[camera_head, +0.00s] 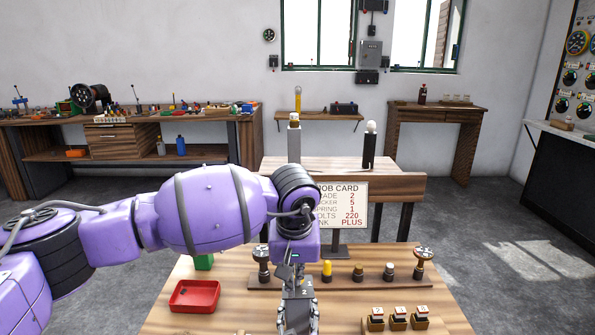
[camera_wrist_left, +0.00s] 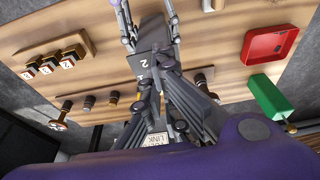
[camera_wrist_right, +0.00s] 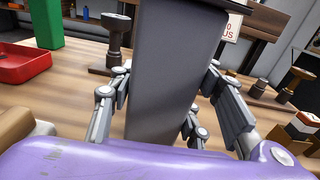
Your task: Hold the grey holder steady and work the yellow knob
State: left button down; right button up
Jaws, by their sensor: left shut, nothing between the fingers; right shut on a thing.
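The grey holder (camera_wrist_right: 165,75), a tall grey block with a darker top edge, stands between the fingers of my right gripper (camera_wrist_right: 165,115) in the right wrist view. In the left wrist view the holder (camera_wrist_left: 150,62) carries a figure 2. My left gripper (camera_wrist_left: 162,85) is shut and empty, with its fingertips close over the holder; I cannot tell if they touch it. In the head view the left gripper (camera_head: 296,281) points down at the near table and covers much of the holder. A yellow-topped post (camera_head: 327,271) stands just right of it; I cannot tell if a yellow knob is on the holder.
A wooden rail (camera_head: 405,283) with several posts lies behind the grippers. A red tray (camera_head: 195,296) and a green block (camera_head: 203,262) are at left. Several small labelled blocks (camera_head: 398,318) stand at front right. A job card (camera_head: 342,204) stands behind.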

pick_arm(q)
jog(key=shift+f, duration=0.55)
jog(key=shift+w+f, duration=0.15)
jog(key=shift+w, duration=0.2)
dwell(0.5)
jog(key=shift+d, duration=0.4)
jog(key=shift+s, duration=0.1)
dwell(0.3)
jog(key=shift+s+d, duration=0.15)
jog(key=shift+s, duration=0.15)
jog(key=w+v, duration=0.1)
jog(key=v, duration=0.5)
jog(key=shift+w+r, duration=0.25)
